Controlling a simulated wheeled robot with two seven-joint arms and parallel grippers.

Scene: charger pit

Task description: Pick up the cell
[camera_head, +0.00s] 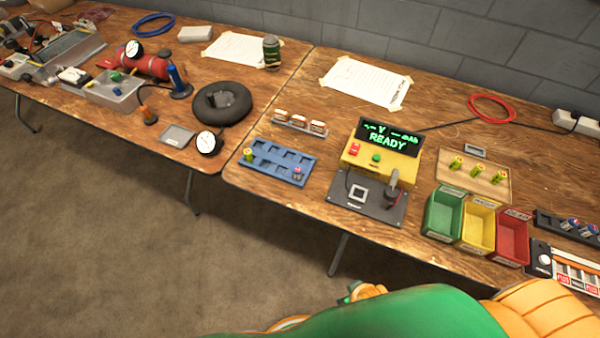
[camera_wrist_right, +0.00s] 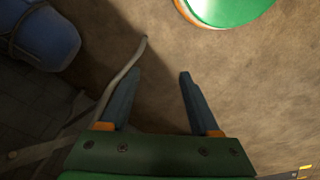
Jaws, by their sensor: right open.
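Several small cells stand on the right table in the head view. Yellow-green cells (camera_head: 476,171) stand on a light wooden board. One yellow-green cell (camera_head: 249,155) stands at the left end of the blue tray (camera_head: 270,167), and a reddish cell (camera_head: 297,173) stands at its right end. Blue and red cells (camera_head: 572,223) sit in a dark rack at the right edge. I cannot tell which one the task means. My right gripper (camera_wrist_right: 160,76) is open and empty over the brown floor in the right wrist view, with no cell near it. My left gripper is not seen.
A yellow tester (camera_head: 381,159) reading READY stands on a dark base plate. Green (camera_head: 443,212), yellow (camera_head: 478,226) and red (camera_head: 511,238) bins are to its right. The left table holds a black ring (camera_head: 222,104), gauges and a red cylinder. Bare wood lies around the tester.

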